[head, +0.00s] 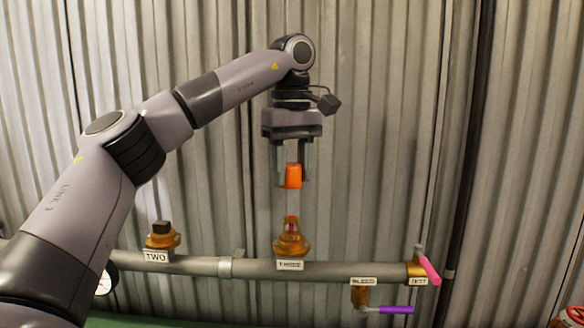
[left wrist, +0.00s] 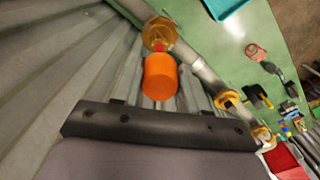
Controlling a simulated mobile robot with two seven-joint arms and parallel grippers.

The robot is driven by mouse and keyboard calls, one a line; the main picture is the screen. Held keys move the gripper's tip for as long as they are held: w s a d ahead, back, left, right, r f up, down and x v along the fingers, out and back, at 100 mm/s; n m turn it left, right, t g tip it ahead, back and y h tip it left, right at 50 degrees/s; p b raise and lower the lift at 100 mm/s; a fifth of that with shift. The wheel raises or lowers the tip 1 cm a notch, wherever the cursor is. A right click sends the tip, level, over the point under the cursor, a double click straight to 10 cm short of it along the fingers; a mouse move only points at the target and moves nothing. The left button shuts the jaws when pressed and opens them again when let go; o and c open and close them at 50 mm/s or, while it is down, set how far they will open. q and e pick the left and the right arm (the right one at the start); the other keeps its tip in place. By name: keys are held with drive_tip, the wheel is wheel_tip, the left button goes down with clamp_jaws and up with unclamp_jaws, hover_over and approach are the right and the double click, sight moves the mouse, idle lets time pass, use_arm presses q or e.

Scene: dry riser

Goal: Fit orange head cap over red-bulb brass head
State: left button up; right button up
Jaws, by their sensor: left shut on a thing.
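An orange cap (head: 292,176) is held between the fingers of my left gripper (head: 293,180), which points straight down. The cap looks upright. It is above the brass head (head: 291,246), with a clear gap between them. A small red bulb (head: 291,223) stands on top of that head, on the grey pipe, above a label that is hard to read. In the left wrist view the orange cap (left wrist: 160,77) is in front of the brass head (left wrist: 158,35), and the bulb is partly hidden behind it. My right gripper is not in view.
A grey horizontal pipe (head: 200,265) runs along the corrugated wall. Another brass head with a dark top (head: 162,235) stands at the label TWO. A pink handle (head: 430,270) and a purple lever (head: 396,310) are at the right end. A gauge (head: 104,284) is at left.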

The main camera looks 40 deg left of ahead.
sight(292, 218)
use_arm(q)
drive_tip(key=shift+f+b, duration=1.6)
drive_tip(key=shift+f, duration=1.15)
drive_tip(key=shift+p, duration=0.45)
drive_tip(key=shift+p, duration=0.4)
drive_tip(key=shift+f+b, duration=0.9)
drive_tip(key=shift+f, duration=1.05)
drive_tip(key=o, duration=1.1)
drive_tip(key=shift+r, duration=0.1)
